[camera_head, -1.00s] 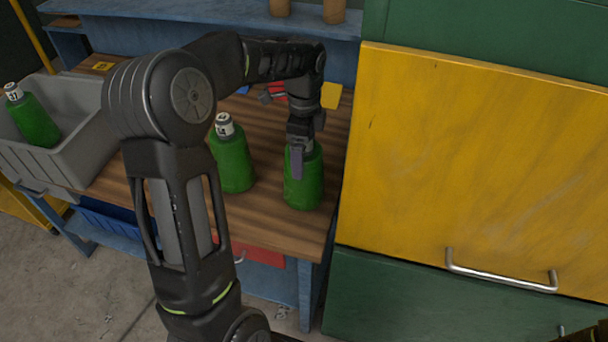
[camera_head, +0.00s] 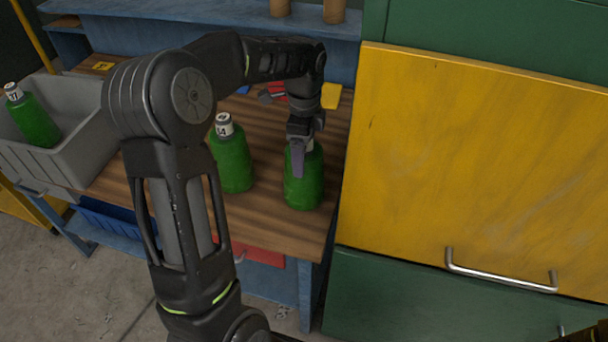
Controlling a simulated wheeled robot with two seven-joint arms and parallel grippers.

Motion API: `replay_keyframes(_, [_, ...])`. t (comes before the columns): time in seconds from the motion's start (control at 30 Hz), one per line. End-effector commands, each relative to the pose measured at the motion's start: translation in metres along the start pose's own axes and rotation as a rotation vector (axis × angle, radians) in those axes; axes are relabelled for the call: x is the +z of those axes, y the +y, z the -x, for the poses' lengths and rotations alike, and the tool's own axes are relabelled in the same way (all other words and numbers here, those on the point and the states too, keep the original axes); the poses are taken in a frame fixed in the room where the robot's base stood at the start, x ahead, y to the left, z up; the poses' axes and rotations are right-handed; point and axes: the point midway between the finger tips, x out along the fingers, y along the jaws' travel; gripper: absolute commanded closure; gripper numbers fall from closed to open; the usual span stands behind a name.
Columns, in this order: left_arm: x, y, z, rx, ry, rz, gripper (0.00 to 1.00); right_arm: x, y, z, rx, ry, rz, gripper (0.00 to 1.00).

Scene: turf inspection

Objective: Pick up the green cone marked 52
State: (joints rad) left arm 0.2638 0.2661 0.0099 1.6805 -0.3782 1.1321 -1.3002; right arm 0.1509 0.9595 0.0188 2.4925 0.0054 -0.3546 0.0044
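A green bottle-shaped cone (camera_head: 304,186) stands upright on the wooden bench top, near its right edge. Its pale top label is mostly covered, so I cannot read its number. My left gripper (camera_head: 302,152) points down at its top. One finger lies across the near side of the neck; the other is hidden, so its grip is unclear. A second green cone (camera_head: 232,164) stands to the left, with a label that seems to end in 4. A third green cone (camera_head: 35,122) leans in the grey crate; its label is too small to read surely. My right gripper is not in view.
The grey crate (camera_head: 88,152) sits at the left of the bench (camera_head: 275,232). A yellow and green cabinet (camera_head: 470,170) rises close on the right of the cone. Small red and yellow items (camera_head: 331,96) lie behind. A blue shelf (camera_head: 210,22) is at the back.

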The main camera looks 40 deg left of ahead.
Motion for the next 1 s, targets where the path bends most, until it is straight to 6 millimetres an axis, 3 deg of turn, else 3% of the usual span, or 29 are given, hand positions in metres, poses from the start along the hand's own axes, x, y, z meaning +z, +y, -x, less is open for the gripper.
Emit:
replay_keyframes(0.37, [0.000, -0.001, 0.009, -0.004, 0.001, 0.000, 0.89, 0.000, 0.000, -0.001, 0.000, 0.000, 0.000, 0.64])
replay_keyframes(0.83, [-0.001, -0.001, 0.088, -0.006, 0.002, -0.001, 0.89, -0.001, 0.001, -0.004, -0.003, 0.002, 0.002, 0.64])
replay_keyframes(1.0, [0.000, -0.001, 0.101, -0.003, 0.001, 0.000, 0.89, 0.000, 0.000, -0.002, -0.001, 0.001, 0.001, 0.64])
